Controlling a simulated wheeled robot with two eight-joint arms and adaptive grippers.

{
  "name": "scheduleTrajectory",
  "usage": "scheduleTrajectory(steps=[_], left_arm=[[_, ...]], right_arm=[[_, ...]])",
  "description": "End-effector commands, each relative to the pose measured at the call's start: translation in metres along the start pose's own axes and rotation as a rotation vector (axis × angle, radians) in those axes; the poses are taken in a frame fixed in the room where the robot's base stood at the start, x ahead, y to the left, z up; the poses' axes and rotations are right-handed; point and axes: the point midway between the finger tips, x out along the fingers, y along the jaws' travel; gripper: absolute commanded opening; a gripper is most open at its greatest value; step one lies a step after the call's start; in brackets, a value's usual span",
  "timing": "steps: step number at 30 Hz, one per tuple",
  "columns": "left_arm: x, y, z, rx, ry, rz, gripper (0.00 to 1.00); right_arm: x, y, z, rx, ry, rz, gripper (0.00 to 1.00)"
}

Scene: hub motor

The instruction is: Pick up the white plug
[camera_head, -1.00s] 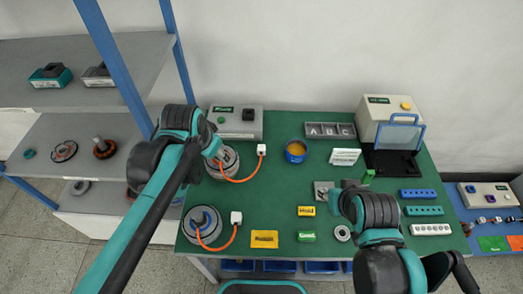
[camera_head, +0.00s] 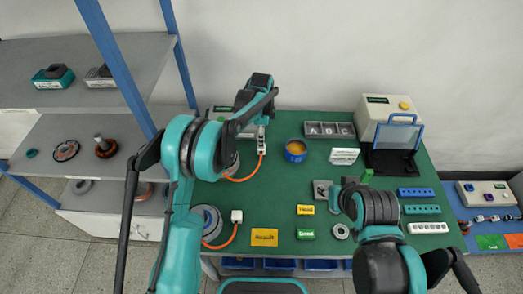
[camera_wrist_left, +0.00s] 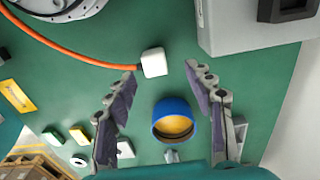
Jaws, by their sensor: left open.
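A white plug (camera_wrist_left: 154,62) on an orange cable (camera_wrist_left: 75,52) is over the green table (camera_wrist_left: 160,22) in the left wrist view. My left gripper (camera_wrist_left: 160,73) is open, with the plug between its fingertips and apart from both. In the head view my left gripper (camera_head: 260,127) is at the back of the table, largely hiding this plug; its orange cable (camera_head: 247,178) shows below. A second white plug (camera_head: 237,216) lies at the front left with its own cable. My right gripper (camera_head: 340,198) is over the table's right middle; its fingers are too unclear to judge.
A blue cup (camera_head: 296,149) with amber contents stands right of my left gripper, and in the left wrist view (camera_wrist_left: 172,125) it is between the finger bases. A grey box (camera_wrist_left: 250,22) is beside the plug. Round hub motors (camera_head: 205,222) are at the left. A shelf (camera_head: 90,145) stands further left.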

Motion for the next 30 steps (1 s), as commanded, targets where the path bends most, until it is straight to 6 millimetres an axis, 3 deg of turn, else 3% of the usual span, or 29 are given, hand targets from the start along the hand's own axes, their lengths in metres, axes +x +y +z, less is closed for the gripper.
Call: scheduleTrajectory(steps=[15,23,30], left_arm=[[0.066,0.008,-0.001,-0.003,0.000,-0.001,0.53],[0.071,0.008,-0.001,-0.003,0.000,-0.001,0.53],[0.071,0.008,-0.001,-0.003,0.000,-0.001,0.00]], right_arm=[[0.020,0.000,0.015,0.000,0.000,0.000,0.40],[0.020,0.000,0.014,0.000,0.000,0.000,0.40],[0.020,0.000,0.014,0.000,0.000,0.000,0.40]])
